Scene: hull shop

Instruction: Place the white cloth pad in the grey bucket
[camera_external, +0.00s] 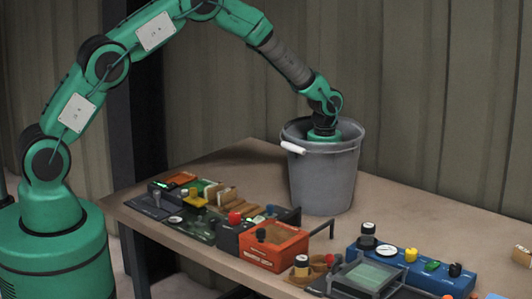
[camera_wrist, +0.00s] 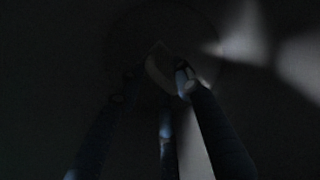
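The grey bucket (camera_external: 322,178) stands upright on the workbench, with a white grip on its handle at the left of the rim. My arm reaches down into its mouth, so my gripper is hidden behind the bucket wall in the external view. In the dark wrist view, the fingers of my gripper (camera_wrist: 157,80) point into the bucket. A pale curved thing (camera_wrist: 158,72), possibly the white cloth pad, shows between the fingertips. It is too dark to tell whether they press on it. I see no white cloth pad clearly on the bench.
The workbench (camera_external: 405,215) holds an orange box (camera_external: 273,248), a green and black panel of small parts (camera_external: 205,207) and a blue block with coloured knobs (camera_external: 415,265) in front of the bucket. A corrugated wall (camera_external: 430,90) stands behind.

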